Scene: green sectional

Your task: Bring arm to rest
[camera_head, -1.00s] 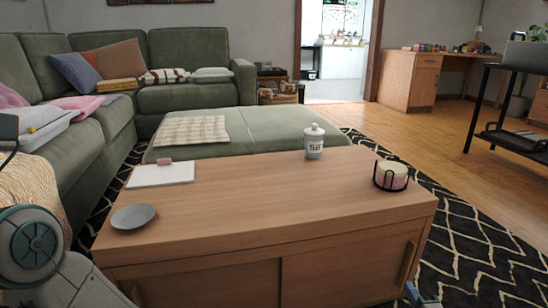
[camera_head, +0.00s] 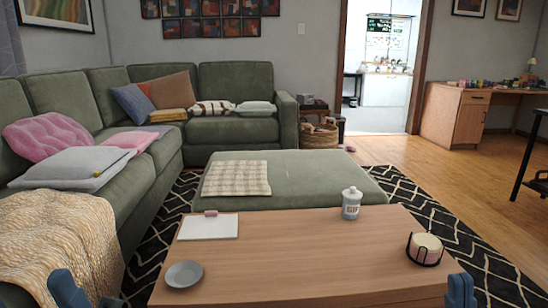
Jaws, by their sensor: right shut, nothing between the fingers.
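My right gripper (camera_head: 460,290) shows as a blue, shut, empty shape at the bottom right, in front of the coffee table's near right corner. Blue parts of my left gripper (camera_head: 84,293) poke up at the bottom left edge, beside the table. Most of it is cut off, so I cannot tell whether it is open or shut. Both arms are otherwise below the picture. The wooden coffee table (camera_head: 315,255) carries a grey plate (camera_head: 184,274), a white board (camera_head: 208,228) with a pink item, a lidded white jar (camera_head: 351,205) and a candle in a black holder (camera_head: 426,248).
A green sectional (camera_head: 240,130) with cushions stands at the left and back. A cream knit throw (camera_head: 65,240) hangs on its near end. A green ottoman (camera_head: 310,175) is behind the table. Open wood floor (camera_head: 440,180) lies to the right.

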